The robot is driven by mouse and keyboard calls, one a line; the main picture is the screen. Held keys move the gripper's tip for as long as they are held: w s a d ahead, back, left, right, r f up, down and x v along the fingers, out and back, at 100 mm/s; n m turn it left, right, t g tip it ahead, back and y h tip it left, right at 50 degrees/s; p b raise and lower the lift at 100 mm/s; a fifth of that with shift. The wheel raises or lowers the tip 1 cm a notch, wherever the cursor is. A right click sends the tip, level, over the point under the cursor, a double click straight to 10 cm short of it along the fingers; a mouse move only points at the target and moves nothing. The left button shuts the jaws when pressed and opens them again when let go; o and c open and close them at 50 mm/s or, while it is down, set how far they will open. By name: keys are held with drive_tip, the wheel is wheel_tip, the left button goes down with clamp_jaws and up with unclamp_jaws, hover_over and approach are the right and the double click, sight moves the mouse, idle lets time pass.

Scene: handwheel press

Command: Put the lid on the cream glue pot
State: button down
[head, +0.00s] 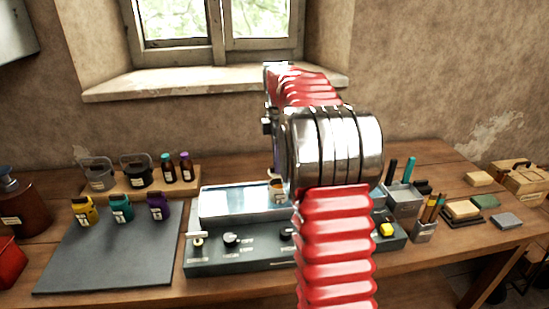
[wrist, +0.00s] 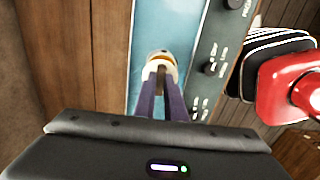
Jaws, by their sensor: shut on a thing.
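The cream glue pot (head: 279,194) stands on the bright blue-tinted top of the grey machine (head: 218,205), partly hidden by my arm in the head view. In the wrist view, a round cream and orange shape (wrist: 152,58) shows at my fingertips. My gripper (wrist: 160,78) points down at it, its two fingers closed together on a small brownish piece, which I take to be the lid's knob. The lid and the pot's rim are too small and covered to tell apart, so I cannot tell whether the lid touches the pot or how level it sits.
Yellow (head: 84,211), teal (head: 121,207) and purple (head: 157,206) pots stand on a dark mat (head: 105,260) at left. Small bottles and two handled containers stand on a wooden board (head: 190,185) behind. A grey pen holder (head: 403,203) stands right of the machine.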

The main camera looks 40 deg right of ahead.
drive_tip(key=shift+f, duration=1.4)
drive_tip(key=shift+s, duration=0.2)
drive_tip(key=shift+f, duration=0.1)
idle(1.5)
drive_tip(key=c, duration=1.7)
unclamp_jaws()
drive_tip(key=shift+c, duration=0.2)
drive_tip(key=shift+o, duration=0.8)
drive_tip(key=o, duration=0.3)
drive_tip(key=shift+s, duration=0.1)
drive_tip(key=shift+r, duration=3.5)
